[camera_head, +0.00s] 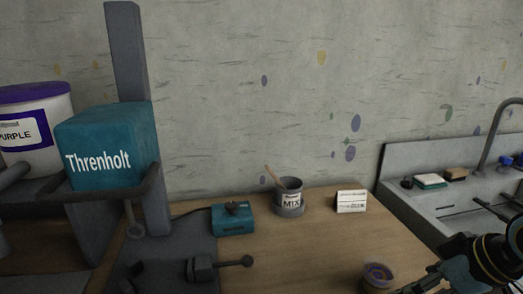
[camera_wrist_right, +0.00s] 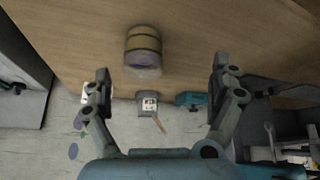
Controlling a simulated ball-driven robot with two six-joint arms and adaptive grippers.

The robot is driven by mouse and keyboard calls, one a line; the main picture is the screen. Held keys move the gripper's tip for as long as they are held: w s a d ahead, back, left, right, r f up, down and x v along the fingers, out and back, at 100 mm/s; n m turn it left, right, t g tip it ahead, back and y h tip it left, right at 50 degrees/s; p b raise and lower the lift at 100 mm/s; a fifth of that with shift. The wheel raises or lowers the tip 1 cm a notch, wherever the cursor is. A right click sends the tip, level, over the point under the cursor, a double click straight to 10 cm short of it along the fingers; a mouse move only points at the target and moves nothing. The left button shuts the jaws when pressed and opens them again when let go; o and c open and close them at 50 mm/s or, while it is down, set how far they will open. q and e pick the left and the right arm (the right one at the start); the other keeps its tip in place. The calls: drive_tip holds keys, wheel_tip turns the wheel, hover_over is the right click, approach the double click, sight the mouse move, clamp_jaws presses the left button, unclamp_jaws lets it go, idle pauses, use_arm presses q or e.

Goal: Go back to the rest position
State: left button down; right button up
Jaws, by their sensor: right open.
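My right gripper shows at the lower right of the head view (camera_head: 440,278), low over the wooden table. In the right wrist view its two fingers (camera_wrist_right: 162,68) are spread wide apart with nothing held between them. A small cup with purple and yellow inside (camera_head: 378,274) stands on the table to the left of this gripper. In the right wrist view a banded cup (camera_wrist_right: 142,50) shows beyond the gap between the fingers, apart from both. My left gripper is in neither view.
A grey MIX cup (camera_head: 290,199) with a wooden stick stands at the table's back, beside a white card (camera_head: 351,201) and a teal device (camera_head: 233,218). A teal Threnholt box (camera_head: 108,148) and a purple-lidded bucket (camera_head: 36,128) are left. A sink (camera_head: 450,200) is right.

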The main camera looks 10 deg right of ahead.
drive_tip(key=s+a+r+m+g+h, duration=0.1)
drive_tip(key=s+a+m+h, duration=0.1)
drive_tip(key=s, duration=0.7)
drive_tip(key=s+a+r+m+g+h, duration=0.1)
drive_tip(key=s+a+r+m, duration=0.15)
drive_tip(key=s, duration=0.55)
wheel_tip(320, 180, down, 32)
drive_tip(key=s+d+f+g+b, duration=0.1)
drive_tip(key=d+b, duration=0.1)
drive_tip(key=b, duration=0.5)
drive_tip(key=s+f+b, duration=0.3)
drive_tip(key=s+f, duration=0.7)
drive_tip(key=f, duration=0.2)
drive_tip(key=s+d+f+g+b, duration=0.1)
drive_tip(key=s+f+b, duration=0.3)
drive_tip(key=s+f, duration=0.5)
wheel_tip(320, 180, down, 4)
drive_tip(key=shift+s+d+r, duration=0.15)
drive_tip(key=shift+s+d, duration=0.15)
drive_tip(key=shift+s, duration=0.1)
